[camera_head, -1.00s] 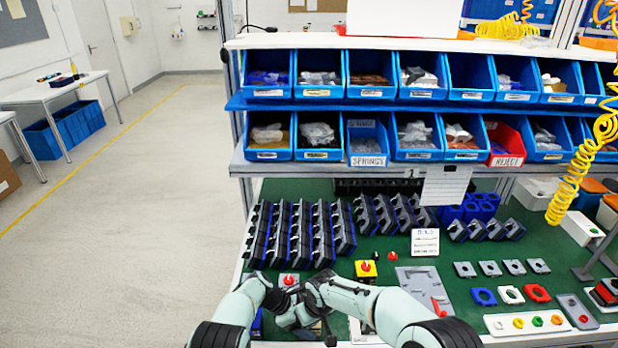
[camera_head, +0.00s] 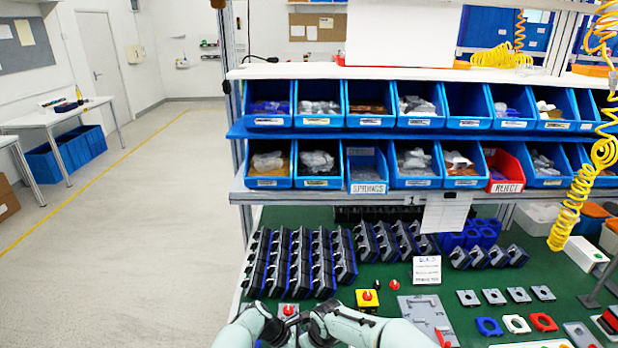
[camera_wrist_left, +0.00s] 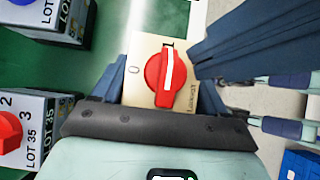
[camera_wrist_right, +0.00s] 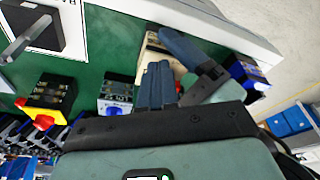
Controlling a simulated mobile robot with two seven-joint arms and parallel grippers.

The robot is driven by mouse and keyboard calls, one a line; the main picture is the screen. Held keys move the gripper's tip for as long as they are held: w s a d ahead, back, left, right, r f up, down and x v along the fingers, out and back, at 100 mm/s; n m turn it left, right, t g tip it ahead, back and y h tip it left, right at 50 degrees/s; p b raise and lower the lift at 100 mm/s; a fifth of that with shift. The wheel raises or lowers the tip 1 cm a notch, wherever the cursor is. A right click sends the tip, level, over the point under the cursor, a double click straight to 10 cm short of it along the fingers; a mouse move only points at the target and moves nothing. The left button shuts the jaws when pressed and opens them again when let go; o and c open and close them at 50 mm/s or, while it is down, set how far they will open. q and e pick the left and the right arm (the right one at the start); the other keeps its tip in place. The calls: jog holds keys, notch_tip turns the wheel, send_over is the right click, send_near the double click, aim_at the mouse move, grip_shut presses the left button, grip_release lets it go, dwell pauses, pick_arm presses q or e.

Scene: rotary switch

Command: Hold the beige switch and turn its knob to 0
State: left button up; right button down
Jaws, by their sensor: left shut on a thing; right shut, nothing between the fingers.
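The beige switch (camera_wrist_left: 135,88) is between my left gripper's fingers (camera_wrist_left: 155,100) in the left wrist view. Its red knob (camera_wrist_left: 165,78) faces that camera. The knob's white line points up towards a partly covered mark, to the right of the printed 0. My right gripper (camera_wrist_right: 158,75) is shut and empty. In the left wrist view its fingers stand right of the knob, apart from it. The beige switch (camera_wrist_right: 152,52) also shows beyond them in the right wrist view. In the head view, both grippers are low in the middle and the switch cannot be made out.
A grey switch with a red knob (camera_wrist_left: 8,132) stands left in the left wrist view. A yellow box with a red button (camera_head: 367,299) and a grey panel (camera_head: 420,312) are on the green table. Rows of dark switches (camera_head: 300,262) stand behind, below shelves of blue bins (camera_head: 318,105).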

jog(key=shift+w+d, duration=0.4)
jog(key=shift+d, duration=0.1)
dwell(0.4)
jog(key=w+v, duration=0.1)
jog(key=v, duration=0.4)
jog(key=shift+s+r, duration=0.25)
jog(key=shift+r, duration=0.3)
notch_tip(320, 180, down, 6)
jog(key=s+a, duration=0.1)
jog(key=a, duration=0.1)
jog(key=shift+s+a, duration=0.2)
jog(key=shift+s, duration=0.15)
dwell(0.4)
